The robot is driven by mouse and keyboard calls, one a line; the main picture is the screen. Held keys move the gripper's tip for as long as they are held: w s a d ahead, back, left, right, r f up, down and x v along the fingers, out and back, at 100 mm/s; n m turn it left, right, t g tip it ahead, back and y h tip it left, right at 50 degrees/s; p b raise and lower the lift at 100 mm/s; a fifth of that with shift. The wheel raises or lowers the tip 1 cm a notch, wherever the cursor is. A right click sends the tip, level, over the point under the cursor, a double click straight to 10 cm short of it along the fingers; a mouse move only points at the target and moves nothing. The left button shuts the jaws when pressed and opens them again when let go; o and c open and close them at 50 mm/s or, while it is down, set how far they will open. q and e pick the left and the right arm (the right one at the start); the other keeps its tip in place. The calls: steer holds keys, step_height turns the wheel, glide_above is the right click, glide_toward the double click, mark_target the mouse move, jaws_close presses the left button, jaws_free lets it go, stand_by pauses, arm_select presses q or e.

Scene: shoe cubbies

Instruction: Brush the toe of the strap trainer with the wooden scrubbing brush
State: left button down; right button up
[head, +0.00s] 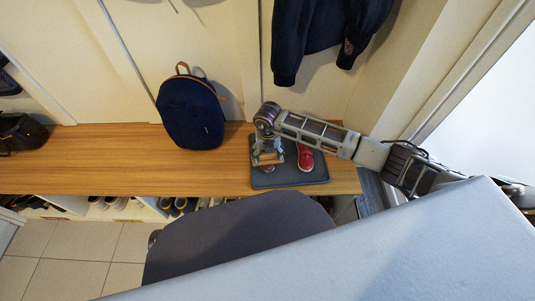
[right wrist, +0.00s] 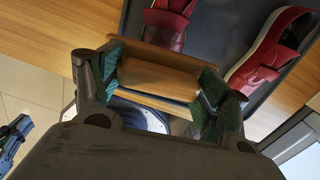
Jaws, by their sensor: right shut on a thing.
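My right gripper (head: 267,160) is over the left part of a dark mat (head: 318,175) on the bench. It is shut on the wooden scrubbing brush (right wrist: 158,78), a brown block held between green finger pads in the right wrist view. The brush's bristles cannot be made out. A red strap trainer (head: 306,159) stands on the mat just right of the gripper. The right wrist view shows two red trainers, one (right wrist: 168,24) beyond the brush and one (right wrist: 268,48) to its right. In the head view my gripper and arm mostly hide the first.
A dark jacket (head: 325,35) hangs above. Several shoes sit in cubbies below.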

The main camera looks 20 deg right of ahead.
steer(key=shift+w+f+b, duration=0.1)
steer(key=shift+f+b, duration=0.4)
steer(key=shift+f, duration=0.2)
stand_by(0.6)
steer(key=shift+d, duration=0.1)
steer(key=shift+s+d+r+p, duration=0.15)
steer(key=shift+d+p, duration=0.3)
steer(key=shift+d, duration=0.65)
steer(key=shift+a, duration=0.15)
steer(key=shift+a+f+b, duration=0.2)
steer(key=shift+a+b, duration=0.1)
steer(key=shift+a, duration=0.75)
steer(key=shift+a, duration=0.1)
steer(key=shift+a, duration=0.1)
steer(key=shift+w+a+r, duration=0.1)
steer(key=shift+w+a, duration=0.05)
steer(key=shift+a, duration=0.4)
steer(key=shift+w+a, duration=0.15)
steer(key=shift+a, duration=0.35)
